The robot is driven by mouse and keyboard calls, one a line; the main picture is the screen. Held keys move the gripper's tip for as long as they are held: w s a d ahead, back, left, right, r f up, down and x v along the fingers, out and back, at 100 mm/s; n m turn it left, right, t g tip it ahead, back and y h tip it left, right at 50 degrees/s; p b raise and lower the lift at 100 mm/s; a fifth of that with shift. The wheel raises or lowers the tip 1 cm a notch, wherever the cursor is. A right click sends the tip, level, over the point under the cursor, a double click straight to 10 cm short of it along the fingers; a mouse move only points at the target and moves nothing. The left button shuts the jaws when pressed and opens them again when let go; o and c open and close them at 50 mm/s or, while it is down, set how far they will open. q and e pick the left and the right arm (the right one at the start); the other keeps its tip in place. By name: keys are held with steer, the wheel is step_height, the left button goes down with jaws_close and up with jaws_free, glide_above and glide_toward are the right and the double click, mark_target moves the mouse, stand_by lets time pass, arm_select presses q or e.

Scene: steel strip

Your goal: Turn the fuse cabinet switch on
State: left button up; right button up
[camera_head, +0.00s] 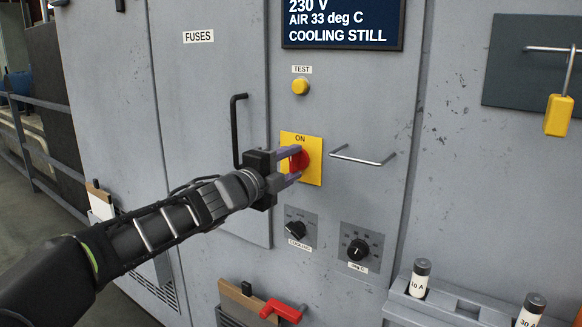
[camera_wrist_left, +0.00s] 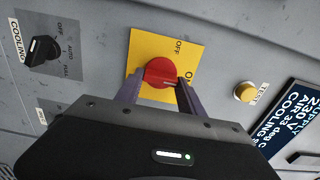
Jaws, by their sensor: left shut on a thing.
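The fuse cabinet switch is a red rotary knob (camera_head: 300,160) on a yellow plate (camera_head: 314,174) in the middle of the cabinet front. ON is printed at the plate's top in the head view. The red knob (camera_wrist_left: 160,72) also shows in the left wrist view, with OFF and ON on the yellow plate (camera_wrist_left: 150,44). My left gripper (camera_head: 293,165) is at the plate with its two fingers on either side of the knob, shut on it. The fingers hide part of the knob and plate. My right gripper is in neither view.
A yellow TEST button (camera_head: 300,86) is above the plate and a display (camera_head: 342,22) higher up. A horizontal handle (camera_head: 362,157) is to the right. COOLING (camera_head: 296,230) and another black dial (camera_head: 358,249) are below. A black door handle (camera_head: 236,130) is beside my gripper.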

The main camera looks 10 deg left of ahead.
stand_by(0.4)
arm_select(q)
steer(key=o, duration=1.4)
steer(key=shift+c, duration=0.2)
steer(key=v, duration=0.7)
steer(key=shift+s, duration=0.4)
